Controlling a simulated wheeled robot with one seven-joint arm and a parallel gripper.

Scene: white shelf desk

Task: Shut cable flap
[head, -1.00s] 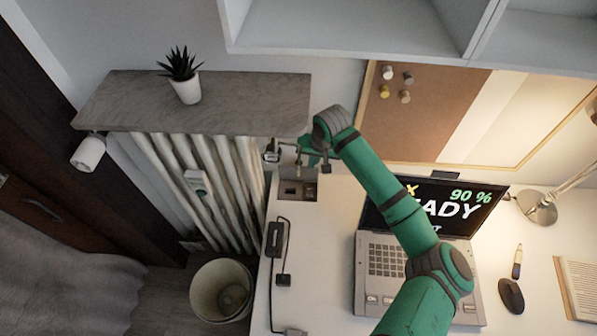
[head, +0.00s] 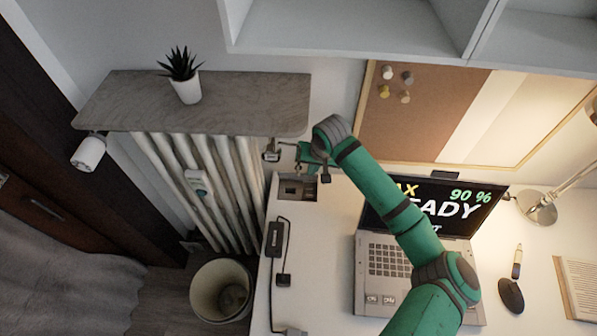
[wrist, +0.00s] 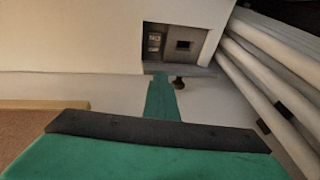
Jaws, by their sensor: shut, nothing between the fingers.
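The cable opening (head: 297,190) is at the back left corner of the white desk, with sockets inside. It is uncovered, and the wrist view shows it at the top (wrist: 174,43). The cable flap (wrist: 180,70) shows as a thin grey strip along the opening's edge, apparently raised and seen nearly edge-on. My gripper (head: 325,178) is shut and empty, just right of the opening and above the desk's back edge. In the wrist view its green part reaches up to the strip; I cannot tell whether it touches.
A laptop (head: 385,262) stands on the desk below my arm. A black adapter (head: 275,238) with a cable lies at the desk's left edge. A radiator (head: 205,180) under a grey shelf (head: 235,100) is close on the left. A corkboard (head: 415,120) hangs behind.

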